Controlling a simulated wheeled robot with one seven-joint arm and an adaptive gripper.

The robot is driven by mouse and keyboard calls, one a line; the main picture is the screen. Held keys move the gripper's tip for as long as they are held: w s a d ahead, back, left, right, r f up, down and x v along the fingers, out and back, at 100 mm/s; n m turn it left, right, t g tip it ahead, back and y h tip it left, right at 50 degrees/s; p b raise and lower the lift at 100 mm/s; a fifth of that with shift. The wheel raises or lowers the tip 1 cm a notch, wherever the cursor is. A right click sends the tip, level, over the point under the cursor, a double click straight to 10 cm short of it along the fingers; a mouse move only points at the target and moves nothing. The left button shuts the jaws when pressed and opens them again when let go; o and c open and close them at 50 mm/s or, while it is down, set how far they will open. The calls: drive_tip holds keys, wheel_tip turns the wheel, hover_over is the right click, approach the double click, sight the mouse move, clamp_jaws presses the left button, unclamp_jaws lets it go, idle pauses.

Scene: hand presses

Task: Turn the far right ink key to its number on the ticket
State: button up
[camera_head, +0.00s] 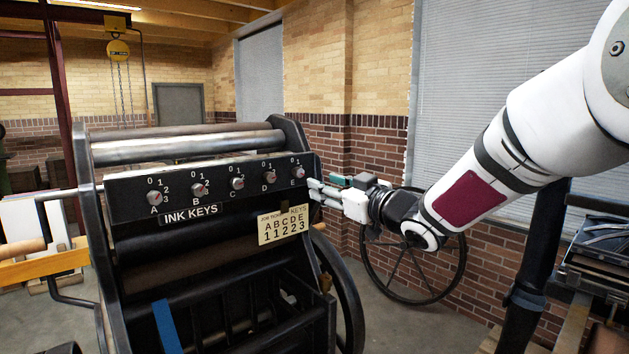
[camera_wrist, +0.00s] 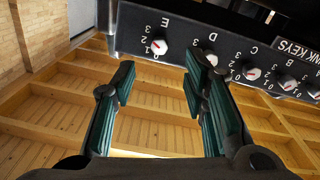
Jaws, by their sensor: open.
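The far right ink key is E (camera_head: 298,172), a round pale knob with a red mark on the dark key panel; it also shows in the wrist view (camera_wrist: 159,46), upside down. Numbers 0 to 3 surround it; I cannot tell surely which one its mark points at. The cream job ticket (camera_head: 283,240) reads 1 1 2 2 3 under A B C D E, so 3 for E. My gripper (camera_head: 314,190) is open at the right end of the panel, just right of and below key E. In the wrist view key E appears beyond the gap between my fingertips (camera_wrist: 160,78), apparently untouched.
Key D (camera_head: 269,177) is the closest neighbour to the left; keys C (camera_head: 237,183), B (camera_head: 199,189) and A (camera_head: 155,198) follow along the panel. The press's black side frame (camera_head: 312,155) rises beside key E. A large spoked wheel (camera_head: 413,285) stands behind my arm.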

drive_tip(key=shift+v, duration=1.05)
